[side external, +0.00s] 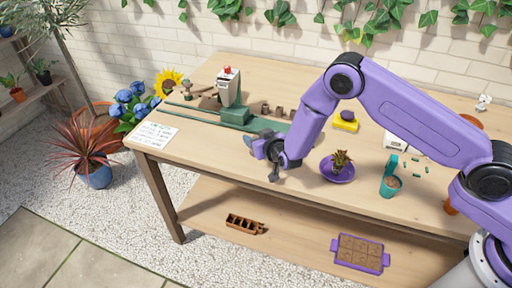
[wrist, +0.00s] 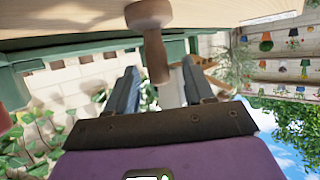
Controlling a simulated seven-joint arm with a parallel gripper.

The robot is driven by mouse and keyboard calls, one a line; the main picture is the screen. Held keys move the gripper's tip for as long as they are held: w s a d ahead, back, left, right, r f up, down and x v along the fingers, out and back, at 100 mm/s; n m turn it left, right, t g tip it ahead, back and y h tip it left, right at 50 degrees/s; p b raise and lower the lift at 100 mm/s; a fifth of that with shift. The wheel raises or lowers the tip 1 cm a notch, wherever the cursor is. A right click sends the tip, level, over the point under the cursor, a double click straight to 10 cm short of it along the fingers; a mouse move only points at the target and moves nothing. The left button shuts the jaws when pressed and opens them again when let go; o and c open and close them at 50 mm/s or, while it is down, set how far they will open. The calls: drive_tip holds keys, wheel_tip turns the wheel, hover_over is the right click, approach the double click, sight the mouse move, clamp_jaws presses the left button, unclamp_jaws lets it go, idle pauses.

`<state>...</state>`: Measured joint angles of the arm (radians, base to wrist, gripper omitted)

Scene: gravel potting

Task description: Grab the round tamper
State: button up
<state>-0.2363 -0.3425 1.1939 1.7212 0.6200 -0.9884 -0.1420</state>
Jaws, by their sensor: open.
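The wooden round tamper shows in the wrist view (wrist: 154,48), its wide round head at the top of the picture and its narrower handle pointing down towards my gripper (wrist: 160,80). My gripper is open, one grey-blue finger on each side of the handle in the picture. Gaps show on both sides, so it is not gripped; how deep the handle sits between the fingers I cannot tell. In the side view my gripper (side external: 254,146) is low over the table's front part, turned sideways. I cannot make out the tamper there.
A green rail with a white-topped press (side external: 229,88) stands behind my gripper. A card (side external: 155,133) lies at the left corner. The table's front edge is close.

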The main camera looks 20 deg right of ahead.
drive_tip(key=shift+w+f, duration=0.1)
drive_tip(key=shift+w, duration=0.2)
clamp_jaws()
